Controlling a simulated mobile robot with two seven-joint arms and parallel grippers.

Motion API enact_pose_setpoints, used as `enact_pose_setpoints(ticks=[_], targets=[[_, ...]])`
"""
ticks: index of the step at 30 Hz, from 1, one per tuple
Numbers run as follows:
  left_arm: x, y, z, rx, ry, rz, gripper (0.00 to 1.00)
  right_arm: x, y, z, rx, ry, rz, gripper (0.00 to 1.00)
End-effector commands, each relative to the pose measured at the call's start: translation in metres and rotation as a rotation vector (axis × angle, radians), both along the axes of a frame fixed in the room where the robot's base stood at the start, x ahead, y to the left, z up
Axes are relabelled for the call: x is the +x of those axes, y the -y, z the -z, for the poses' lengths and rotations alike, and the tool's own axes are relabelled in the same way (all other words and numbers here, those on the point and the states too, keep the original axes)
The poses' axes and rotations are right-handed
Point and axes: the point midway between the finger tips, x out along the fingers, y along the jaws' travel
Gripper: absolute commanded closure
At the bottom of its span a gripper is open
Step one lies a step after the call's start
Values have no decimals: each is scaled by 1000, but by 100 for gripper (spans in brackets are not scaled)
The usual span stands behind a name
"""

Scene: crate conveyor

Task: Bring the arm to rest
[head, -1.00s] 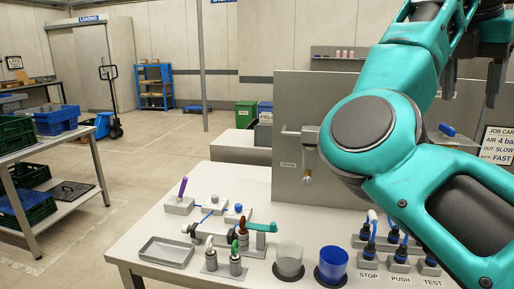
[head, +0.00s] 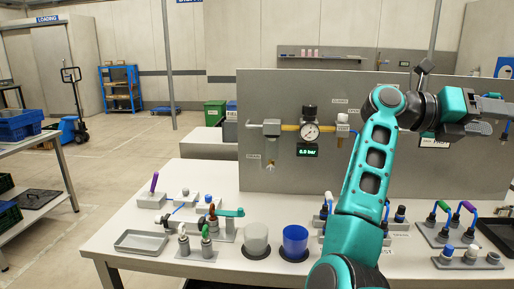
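My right arm (head: 377,160) is teal and rises from the bottom of the head view, right of centre. It bends at an elbow in front of the grey panel (head: 262,95), and its forearm reaches right. My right gripper (head: 490,115) is at the right, in front of the panel and above the bench. It is small and seen from the side, so I cannot tell its opening or whether it holds anything. My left gripper is out of view.
The bench (head: 120,225) carries a grey tray (head: 142,241), a clear cup (head: 255,238), a blue cup (head: 295,240) and several hose fittings on blocks. A gauge (head: 310,131) is on the panel, above a display reading 6.0 bar. The arm hides part of the bench.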

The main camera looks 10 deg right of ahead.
Motion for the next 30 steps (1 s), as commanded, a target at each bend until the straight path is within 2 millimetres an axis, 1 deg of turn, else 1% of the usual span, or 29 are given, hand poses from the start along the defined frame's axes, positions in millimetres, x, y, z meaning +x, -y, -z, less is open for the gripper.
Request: enact_pose_setpoints(ticks=[1,4,8,11,14,15,17,18,20,21,22,23,24,26,27,29,30], targets=[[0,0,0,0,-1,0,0,1,0,3,-106,-98,-9,43],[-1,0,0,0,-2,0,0,11,-10,3,-313,-287,-52,43],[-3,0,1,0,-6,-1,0,35,-36,14,-566,-553,-141,43],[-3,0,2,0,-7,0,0,57,-65,36,-747,-766,-235,43],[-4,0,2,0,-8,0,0,78,-100,72,-914,-983,-347,43],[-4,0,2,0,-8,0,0,85,-115,91,-978,-1070,-396,43],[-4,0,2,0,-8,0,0,93,-138,123,-1068,-1203,-476,43],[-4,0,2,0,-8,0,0,96,-153,146,-1125,-1291,-532,43],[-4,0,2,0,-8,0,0,97,-176,185,-1208,-1423,-621,43],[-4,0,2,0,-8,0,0,94,-190,212,-1259,-1510,-682,43],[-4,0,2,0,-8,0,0,91,-201,232,-1295,-1572,-728,43],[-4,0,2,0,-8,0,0,86,-211,252,-1329,-1633,-774,43],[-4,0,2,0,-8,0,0,78,-224,279,-1372,-1713,-835,43],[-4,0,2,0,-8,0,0,63,-242,319,-1430,-1828,-930,43],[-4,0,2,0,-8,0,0,49,-253,344,-1467,-1901,-991,43],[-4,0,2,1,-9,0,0,26,-268,382,-1517,-2008,-1086,43],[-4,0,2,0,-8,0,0,9,-276,404,-1546,-2075,-1147,43]])
